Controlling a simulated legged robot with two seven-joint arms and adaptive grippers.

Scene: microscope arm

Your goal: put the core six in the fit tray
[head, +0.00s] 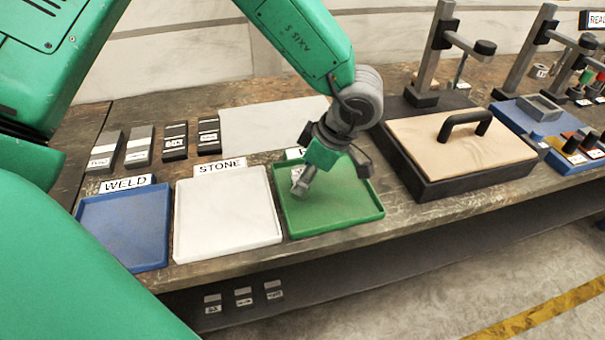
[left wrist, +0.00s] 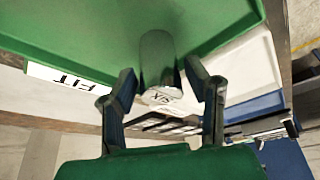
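The core (head: 301,183) is a short grey cylinder with a white label; the label is too small in the head view to read surely. In the left wrist view the core (left wrist: 158,58) sits between the two fingertips, label end toward the palm. Gripper and core are over the left part of the green fit tray (head: 350,221). Whether the core touches the tray floor is unclear. The FIT sign (left wrist: 68,77) is partly hidden in the head view. My right gripper is out of view.
A white STONE tray (head: 227,235) and a blue WELD tray (head: 127,228) stand left of the green one. Several labelled blocks (head: 139,146) lie behind them. A dark box with a handled tan lid (head: 450,150) stands to the right. The bench's front edge is close to the trays.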

